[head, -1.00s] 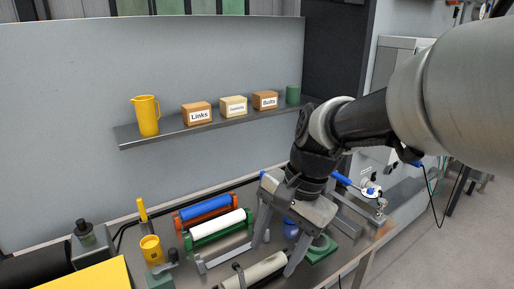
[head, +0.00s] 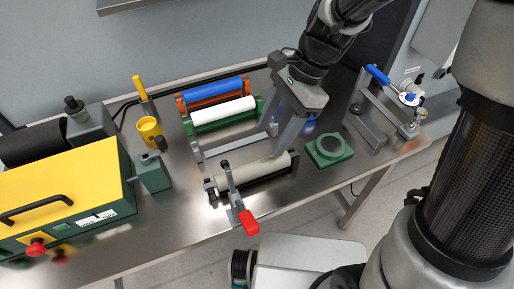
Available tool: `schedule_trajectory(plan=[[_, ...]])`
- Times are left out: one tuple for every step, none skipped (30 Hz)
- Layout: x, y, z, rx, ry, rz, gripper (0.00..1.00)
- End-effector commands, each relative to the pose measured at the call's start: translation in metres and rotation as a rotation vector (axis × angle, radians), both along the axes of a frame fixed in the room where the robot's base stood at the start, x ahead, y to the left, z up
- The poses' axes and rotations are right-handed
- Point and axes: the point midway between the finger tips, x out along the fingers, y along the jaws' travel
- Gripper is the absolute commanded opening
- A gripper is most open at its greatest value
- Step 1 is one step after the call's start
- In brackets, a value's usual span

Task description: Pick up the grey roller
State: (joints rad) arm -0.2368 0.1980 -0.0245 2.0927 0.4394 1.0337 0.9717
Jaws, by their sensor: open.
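The grey roller (head: 252,174) is a pale grey-beige cylinder lying at the front of the steel bench in the head view. It rests in a dark stand, and a clamp with a red handle (head: 248,222) stands at its front side, crossing part of it. My gripper (head: 276,136) is open and empty, with its fingers pointing down. In the picture it is just above and behind the roller's right end. I cannot tell the exact height of its fingertips over the bench.
A white roller (head: 222,112) in a green stand and a blue roller (head: 212,90) lie behind. An empty grey bracket (head: 233,146) lies between them and the grey roller. A green block (head: 328,150) stands to the right. A yellow-topped machine (head: 60,190) fills the left.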

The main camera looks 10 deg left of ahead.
Motion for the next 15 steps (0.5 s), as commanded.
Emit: schedule_trajectory(plan=[[-0.003,0.004,-0.014,0.0,0.004,0.002,0.56],[-0.004,0.006,-0.02,-0.001,0.003,0.001,0.56],[-0.007,0.009,-0.028,0.0,0.004,0.002,0.56],[-0.008,0.011,-0.034,-0.001,0.004,0.002,0.56],[-0.009,0.013,-0.039,-0.001,0.003,0.002,0.56],[-0.01,0.015,-0.046,0.0,0.003,0.002,0.56],[-0.011,0.017,-0.05,0.0,0.003,0.002,0.56],[-0.012,0.018,-0.054,0.0,0.002,0.001,0.56],[-0.013,0.02,-0.058,0.0,0.001,0.0,0.56],[-0.013,0.021,-0.06,0.0,0.001,0.0,0.56],[-0.013,0.021,-0.062,0.0,0.0,0.001,0.56],[-0.014,0.022,-0.064,0.0,0.0,0.001,0.56],[-0.014,0.023,-0.065,0.0,-0.002,0.001,0.56],[-0.014,0.023,-0.067,0.0,-0.002,0.001,0.56],[-0.015,0.024,-0.069,0.0,0.0,0.001,0.56]])
